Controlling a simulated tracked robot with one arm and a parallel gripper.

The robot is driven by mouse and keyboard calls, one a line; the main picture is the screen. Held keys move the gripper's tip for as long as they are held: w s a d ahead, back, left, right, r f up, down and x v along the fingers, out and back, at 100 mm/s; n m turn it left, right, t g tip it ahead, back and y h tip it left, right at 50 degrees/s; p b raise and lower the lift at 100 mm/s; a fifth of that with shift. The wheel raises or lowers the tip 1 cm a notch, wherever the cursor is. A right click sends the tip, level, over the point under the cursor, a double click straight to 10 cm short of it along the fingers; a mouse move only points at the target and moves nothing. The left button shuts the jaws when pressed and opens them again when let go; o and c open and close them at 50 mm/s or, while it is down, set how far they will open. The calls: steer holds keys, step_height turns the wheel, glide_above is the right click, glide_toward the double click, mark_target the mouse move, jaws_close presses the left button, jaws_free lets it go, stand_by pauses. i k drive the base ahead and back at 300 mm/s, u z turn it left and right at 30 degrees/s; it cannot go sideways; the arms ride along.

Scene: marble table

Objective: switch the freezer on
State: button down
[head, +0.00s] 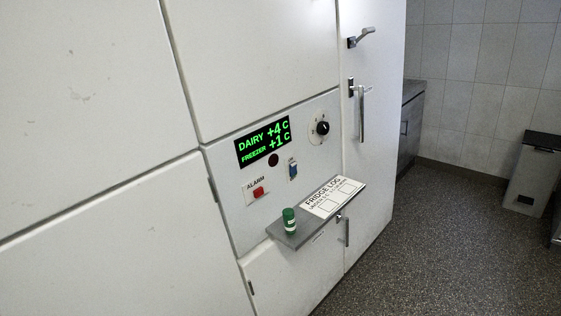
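A light grey control panel (235,208) is set into a wall of white cabinet doors. Its black display (264,141) reads "DAIRY +4 C" and "FREEZER +1 C" in green. Below the display are a dark round spot (273,160), seemingly unlit, and a small blue switch (293,169) with a tiny label above it. I cannot tell the switch's position. A black dial (322,128) on a white disc is at the upper right. A red button (258,192) sits under the word "ALARM". My gripper is not in view.
A grey shelf (283,235) juts out below the panel. It holds a green cylinder (289,219) and a "FRIDGE LOG" sheet (332,196). A lever handle (361,37) and another handle (362,112) stick out at right. A grey bin (533,175) stands far right; speckled floor (430,250) between is clear.

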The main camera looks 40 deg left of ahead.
mark_target(293, 170)
steer(key=u, duration=0.55)
steer(key=i, duration=1)
steer(key=u, duration=0.75)
steer(key=k, duration=0.8)
steer(key=u, duration=0.15)
steer(key=i, duration=0.9)
steer(key=z, duration=0.05)
